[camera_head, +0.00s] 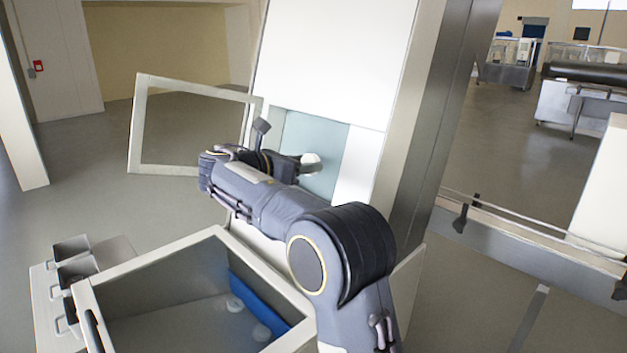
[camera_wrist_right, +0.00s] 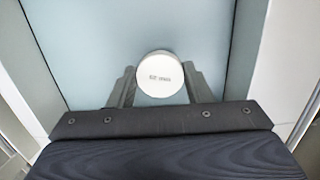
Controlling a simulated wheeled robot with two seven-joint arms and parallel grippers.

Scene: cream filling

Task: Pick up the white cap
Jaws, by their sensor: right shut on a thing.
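The white cap (camera_wrist_right: 160,72) is a round white disc with small dark print in the right wrist view. It sits between the two grey fingers of my right gripper (camera_wrist_right: 160,84), which is shut on it. In the head view the cap (camera_head: 310,159) shows at the end of my right gripper (camera_head: 306,166), in front of a pale blue recess (camera_head: 333,150) in the white machine. The gripper partly hides the cap there. My left gripper is not in view.
A framed clear door (camera_head: 139,125) stands open left of the recess. The recess side walls are close to the right gripper.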

